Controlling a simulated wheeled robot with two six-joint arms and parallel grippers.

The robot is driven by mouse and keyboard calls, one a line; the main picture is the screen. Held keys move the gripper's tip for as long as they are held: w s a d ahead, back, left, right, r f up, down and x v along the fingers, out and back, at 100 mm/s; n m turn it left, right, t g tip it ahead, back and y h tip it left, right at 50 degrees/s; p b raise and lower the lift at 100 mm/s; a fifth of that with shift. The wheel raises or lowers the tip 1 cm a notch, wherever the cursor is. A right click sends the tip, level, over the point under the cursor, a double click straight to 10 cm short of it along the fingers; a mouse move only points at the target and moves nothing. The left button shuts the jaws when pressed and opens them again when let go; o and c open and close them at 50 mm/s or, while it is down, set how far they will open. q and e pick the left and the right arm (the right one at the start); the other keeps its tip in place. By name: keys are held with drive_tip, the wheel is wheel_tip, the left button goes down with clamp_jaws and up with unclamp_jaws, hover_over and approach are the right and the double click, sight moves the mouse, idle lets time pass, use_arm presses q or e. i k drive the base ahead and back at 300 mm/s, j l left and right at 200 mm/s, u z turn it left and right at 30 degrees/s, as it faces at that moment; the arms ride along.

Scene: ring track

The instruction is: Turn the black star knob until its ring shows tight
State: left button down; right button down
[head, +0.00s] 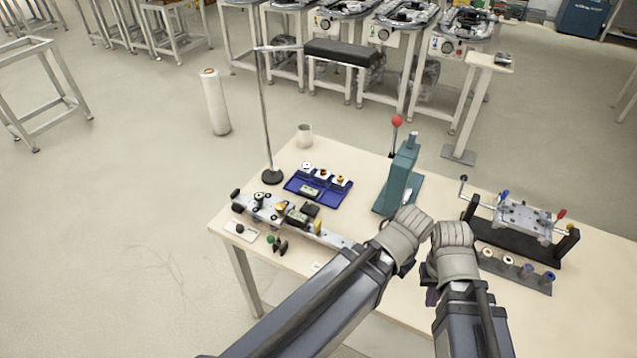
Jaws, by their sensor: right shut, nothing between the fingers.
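On the near left of the table (345,175) lies a long metal rail fixture (330,238) with several dark and brass parts. Small dark round shapes show at its left end (235,194), on a small white plate (240,230) and on a loose piece with a green part (279,246). They are too small to tell which is the black star knob, and no ring marking is readable. My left gripper (406,236) is right of the rail's near end; its fingers are unclear. My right gripper (452,242) is beside it, shut and empty, apart from the fixture.
A blue tray (318,202) with small parts sits behind the rail, near a lamp stand (271,177) and a white mug (304,134). A teal press with a red-ball lever (402,175) stands behind my grippers. A black-framed fixture (520,225) stands at right.

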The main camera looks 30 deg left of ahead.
sight(259, 197)
drive_tip(key=u, duration=1.4)
drive_tip(key=k+l, duration=0.2)
drive_tip(key=l, duration=0.15)
